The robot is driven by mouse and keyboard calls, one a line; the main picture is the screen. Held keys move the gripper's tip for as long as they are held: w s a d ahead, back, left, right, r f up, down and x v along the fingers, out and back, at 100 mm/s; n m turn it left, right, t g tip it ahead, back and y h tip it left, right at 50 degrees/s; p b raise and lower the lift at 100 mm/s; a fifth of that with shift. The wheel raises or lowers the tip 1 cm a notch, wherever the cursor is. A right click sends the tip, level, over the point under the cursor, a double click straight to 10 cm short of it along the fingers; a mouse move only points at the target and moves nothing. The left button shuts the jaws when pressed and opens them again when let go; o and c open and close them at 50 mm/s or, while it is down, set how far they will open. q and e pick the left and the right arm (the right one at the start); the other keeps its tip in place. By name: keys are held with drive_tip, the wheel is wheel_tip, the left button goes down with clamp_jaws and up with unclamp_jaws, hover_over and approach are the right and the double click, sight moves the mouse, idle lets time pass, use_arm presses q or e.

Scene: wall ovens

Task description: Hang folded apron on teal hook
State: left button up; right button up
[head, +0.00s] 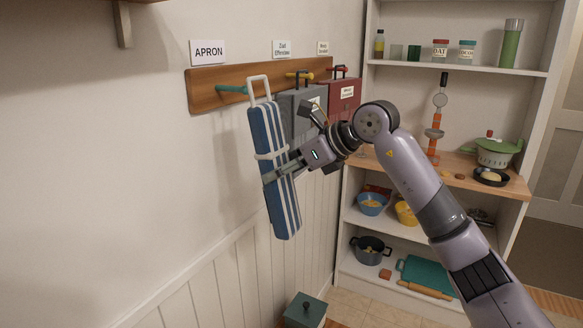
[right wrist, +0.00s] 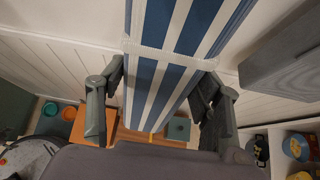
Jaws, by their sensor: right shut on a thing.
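The folded apron (head: 272,165), blue with white stripes, hangs upright and slightly tilted in front of the wall. A pale band wraps its middle and a white loop (head: 260,86) rises from its top. My right gripper (head: 281,168) is shut on the apron near the band. The right wrist view shows the striped apron (right wrist: 165,75) between the two fingers (right wrist: 163,100). The teal hook (head: 231,89) sticks out from the wooden rail under the APRON sign. Its tip is close to the loop's left side; I cannot tell whether it is inside the loop. My left gripper is out of view.
The wooden rail (head: 205,94) also carries a grey hanging item (head: 300,104) on a yellow hook and a red one (head: 344,95) on a red hook, close right of the apron. A shelf unit (head: 455,72) with kitchenware stands at right. A dark green box (head: 305,311) is below.

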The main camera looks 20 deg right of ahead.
drive_tip(key=shift+w+a+p, duration=0.65)
drive_tip(key=shift+w+a, duration=0.65)
drive_tip(key=shift+w, duration=0.3)
drive_tip(key=shift+x, duration=0.85)
drive_tip(key=shift+f, duration=0.1)
